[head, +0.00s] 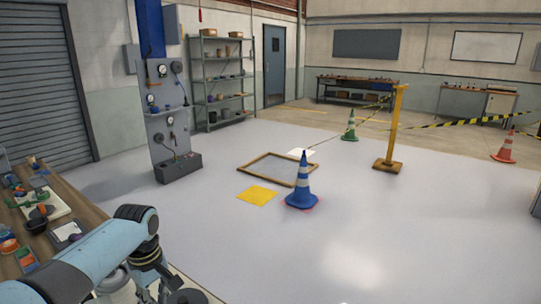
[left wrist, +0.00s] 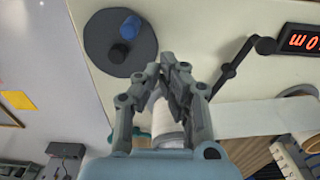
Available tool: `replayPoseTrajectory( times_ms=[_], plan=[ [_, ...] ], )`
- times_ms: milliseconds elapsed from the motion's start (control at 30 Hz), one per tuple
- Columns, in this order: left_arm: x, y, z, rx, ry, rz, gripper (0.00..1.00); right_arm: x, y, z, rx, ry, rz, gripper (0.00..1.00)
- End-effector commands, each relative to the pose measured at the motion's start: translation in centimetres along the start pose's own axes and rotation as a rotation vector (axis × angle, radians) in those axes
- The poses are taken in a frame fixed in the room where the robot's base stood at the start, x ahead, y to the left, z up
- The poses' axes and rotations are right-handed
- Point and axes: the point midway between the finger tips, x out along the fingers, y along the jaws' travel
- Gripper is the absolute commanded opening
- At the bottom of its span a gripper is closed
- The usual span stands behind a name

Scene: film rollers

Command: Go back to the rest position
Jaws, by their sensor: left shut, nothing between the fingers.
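My left gripper (left wrist: 172,72) shows in the left wrist view with its grey fingers brought together and nothing between them. It is in front of a pale machine panel (left wrist: 215,50). A white roller (left wrist: 162,122) shows partly behind the fingers, and a white film strip (left wrist: 250,117) runs to the right; I cannot tell whether the gripper touches either. In the head view my blue left arm reaches in at the lower left, beside the workbench, and its far end is cut by the bottom edge. My right gripper is in neither view.
The panel carries a dark disc (left wrist: 120,42) with blue and black knobs, a black bent lever (left wrist: 240,62) and a red display (left wrist: 300,40). A cluttered wooden bench (head: 75,200) stands at left. A blue cone (head: 302,185) stands on the wide, open floor.

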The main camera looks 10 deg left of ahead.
Motion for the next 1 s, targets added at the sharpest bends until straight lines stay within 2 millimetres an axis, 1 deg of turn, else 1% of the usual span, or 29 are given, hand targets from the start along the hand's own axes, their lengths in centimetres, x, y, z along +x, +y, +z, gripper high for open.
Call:
replayPoseTrajectory(
  times_ms=[67, 167, 233, 367, 400, 500, 700, 1000],
  plan=[
    [0.2, -0.9, 0.9, 0.061, 0.011, 0.006, 0.0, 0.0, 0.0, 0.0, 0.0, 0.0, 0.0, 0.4],
    [0.0, -2.8, 2.7, 0.214, 0.044, 0.025, 0.0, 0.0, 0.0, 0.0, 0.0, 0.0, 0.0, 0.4],
    [-0.6, -4.7, 4.7, 0.355, 0.073, 0.04, 0.0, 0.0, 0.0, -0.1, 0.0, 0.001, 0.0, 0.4],
    [-3.2, -8.7, 8.3, 0.62, 0.137, 0.067, 0.0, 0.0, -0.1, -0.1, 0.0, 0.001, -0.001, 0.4],
    [-4.2, -9.7, 9.3, 0.689, 0.155, 0.075, 0.0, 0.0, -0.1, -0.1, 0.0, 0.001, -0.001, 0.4],
    [-6.4, -12.0, 11.2, 0.824, 0.193, 0.086, 0.0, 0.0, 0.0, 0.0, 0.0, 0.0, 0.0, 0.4],
    [-10.2, -15.3, 13.8, 1.006, 0.25, 0.099, 0.0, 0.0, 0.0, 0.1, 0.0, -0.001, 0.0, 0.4],
    [-15.2, -18.9, 16.4, 1.187, 0.315, 0.106, 0.0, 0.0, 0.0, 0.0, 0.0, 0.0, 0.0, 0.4]
  ],
)
